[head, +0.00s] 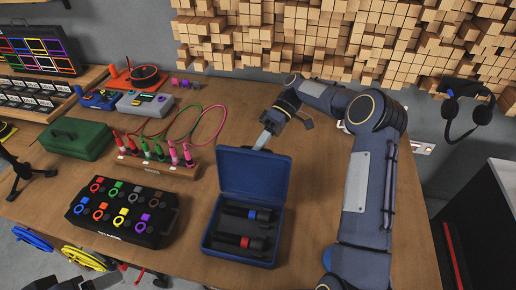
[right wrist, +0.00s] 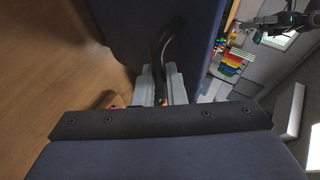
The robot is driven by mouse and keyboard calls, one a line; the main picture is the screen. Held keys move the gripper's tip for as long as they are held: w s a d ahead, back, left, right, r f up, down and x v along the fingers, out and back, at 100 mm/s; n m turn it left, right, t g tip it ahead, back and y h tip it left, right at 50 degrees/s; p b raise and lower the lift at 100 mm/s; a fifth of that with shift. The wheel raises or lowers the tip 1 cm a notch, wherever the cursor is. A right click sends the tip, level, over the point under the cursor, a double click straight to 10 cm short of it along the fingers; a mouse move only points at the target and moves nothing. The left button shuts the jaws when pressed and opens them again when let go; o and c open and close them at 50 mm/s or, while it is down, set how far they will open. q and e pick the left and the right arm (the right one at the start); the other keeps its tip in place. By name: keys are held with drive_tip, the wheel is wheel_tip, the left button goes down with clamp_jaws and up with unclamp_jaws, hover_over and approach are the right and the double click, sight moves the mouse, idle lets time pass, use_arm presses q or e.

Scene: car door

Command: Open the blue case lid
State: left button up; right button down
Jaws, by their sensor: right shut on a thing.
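The blue case (head: 240,207) stands on the table with its lid (head: 254,174) raised, its inside facing the head camera. Two black torches, one with a blue ring (head: 246,214) and one with a red ring (head: 242,241), lie in its base. My right gripper (head: 265,138) is at the lid's top edge, behind it. In the right wrist view its grey fingers (right wrist: 161,88) are shut on the black handle (right wrist: 166,48) by the lid's blue face (right wrist: 120,30). Of my left gripper (head: 108,280), only a part shows at the bottom edge; its jaws are unclear.
A black case with coloured rings (head: 122,214) stands left of the blue case. A wooden rack with plugs (head: 155,163) and a green box (head: 73,139) are farther left. A wood-block wall (head: 290,40) bounds the back. Bare table lies behind the lid.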

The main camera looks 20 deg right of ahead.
drive_tip(key=shift+d+f, duration=0.15)
drive_tip(key=shift+f, duration=0.45)
drive_tip(key=c, duration=1.6)
unclamp_jaws()
drive_tip(key=shift+o, duration=0.6)
drive_tip(key=shift+r, duration=0.25)
drive_tip(key=p+v, duration=0.4)
drive_tip(key=v, duration=0.3)
drive_tip(key=shift+w+d+r, duration=0.2)
drive_tip(key=shift+r, duration=0.1)
